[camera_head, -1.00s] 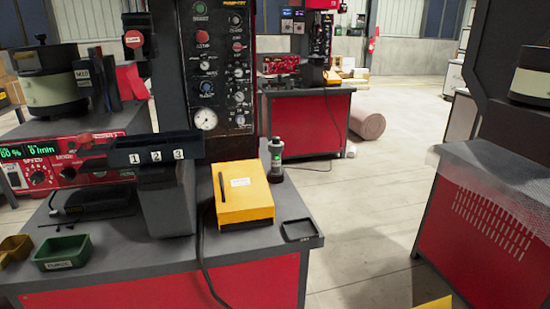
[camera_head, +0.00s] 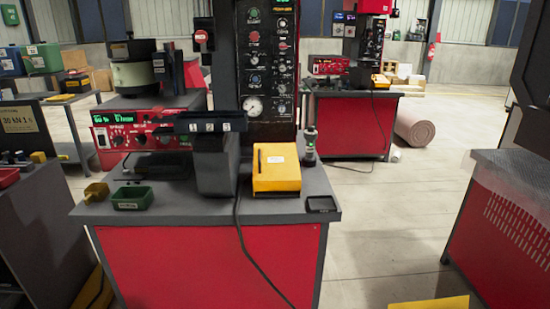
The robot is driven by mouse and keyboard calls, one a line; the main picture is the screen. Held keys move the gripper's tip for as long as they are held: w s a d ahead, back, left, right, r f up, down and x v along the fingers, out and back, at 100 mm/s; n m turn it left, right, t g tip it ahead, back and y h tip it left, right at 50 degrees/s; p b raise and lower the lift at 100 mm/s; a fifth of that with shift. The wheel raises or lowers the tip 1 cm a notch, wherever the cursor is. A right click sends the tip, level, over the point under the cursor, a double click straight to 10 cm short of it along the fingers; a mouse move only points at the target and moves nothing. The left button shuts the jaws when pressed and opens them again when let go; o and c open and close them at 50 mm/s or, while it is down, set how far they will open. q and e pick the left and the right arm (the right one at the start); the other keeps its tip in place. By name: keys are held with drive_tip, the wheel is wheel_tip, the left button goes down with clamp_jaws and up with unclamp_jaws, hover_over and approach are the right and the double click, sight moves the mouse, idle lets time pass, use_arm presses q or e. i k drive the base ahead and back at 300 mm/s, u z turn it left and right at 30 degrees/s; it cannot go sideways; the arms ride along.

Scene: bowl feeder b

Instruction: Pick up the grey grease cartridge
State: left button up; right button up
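Neither of my grippers shows in the head view.
A yellow box (camera_head: 276,172) and a small black tray (camera_head: 322,204) sit on the bench's right part. A cable hangs over the front. Open floor (camera_head: 400,210) lies to the right.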

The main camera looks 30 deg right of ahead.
sight(311, 138)
drive_tip(key=u, duration=0.35)
drive_tip(key=k, duration=0.4)
drive_tip(key=z, duration=1.1)
drive_tip(key=i, duration=0.8)
drive_tip(key=z, duration=0.2)
